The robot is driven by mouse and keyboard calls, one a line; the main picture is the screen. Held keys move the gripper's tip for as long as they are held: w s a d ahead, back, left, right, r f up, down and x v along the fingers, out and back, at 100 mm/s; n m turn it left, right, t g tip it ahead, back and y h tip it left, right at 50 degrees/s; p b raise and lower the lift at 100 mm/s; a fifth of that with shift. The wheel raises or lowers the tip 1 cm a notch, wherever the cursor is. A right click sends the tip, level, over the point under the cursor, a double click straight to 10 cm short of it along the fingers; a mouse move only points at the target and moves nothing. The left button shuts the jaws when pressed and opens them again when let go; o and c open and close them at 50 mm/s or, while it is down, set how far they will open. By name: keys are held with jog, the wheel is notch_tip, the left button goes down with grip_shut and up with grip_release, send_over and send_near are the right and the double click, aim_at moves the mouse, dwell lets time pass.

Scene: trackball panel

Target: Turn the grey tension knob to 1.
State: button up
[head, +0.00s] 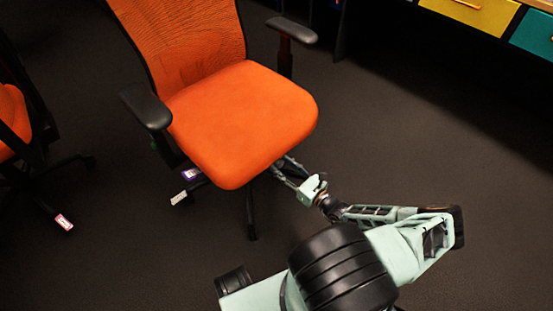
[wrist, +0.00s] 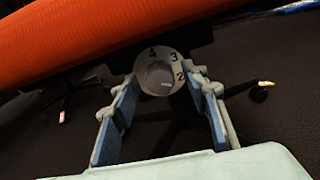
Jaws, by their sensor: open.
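The grey tension knob (wrist: 158,77) sits under the front of the orange chair seat (wrist: 110,30) in the wrist view. Its round face shows the numerals 4, 3 and 2 along the upper and right rim; I see no 1. In the wrist view my gripper (wrist: 162,82) is open, with one blue-padded finger on each side of the knob. Whether the pads touch it I cannot tell. In the head view my gripper (head: 287,171) reaches under the right front edge of the seat (head: 242,118), and the knob is hidden there.
The chair's armrests (head: 147,106) stand at both sides of the seat, with its dark base below. A second orange chair (head: 14,120) is at the left. Yellow (head: 485,14) and teal drawers (head: 536,35) are at the top right. The dark floor at right is clear.

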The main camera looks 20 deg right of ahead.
jog(key=shift+w+a, duration=0.1)
jog(key=shift+w, duration=0.1)
jog(key=shift+c, duration=0.3)
grip_shut()
jog(key=shift+m, duration=0.4)
jog(key=m+b, duration=0.1)
jog(key=m, duration=0.4)
jog(key=shift+m, duration=0.3)
jog(key=m+b, duration=0.2)
jog(key=m, duration=0.3)
jog(key=shift+m, duration=0.3)
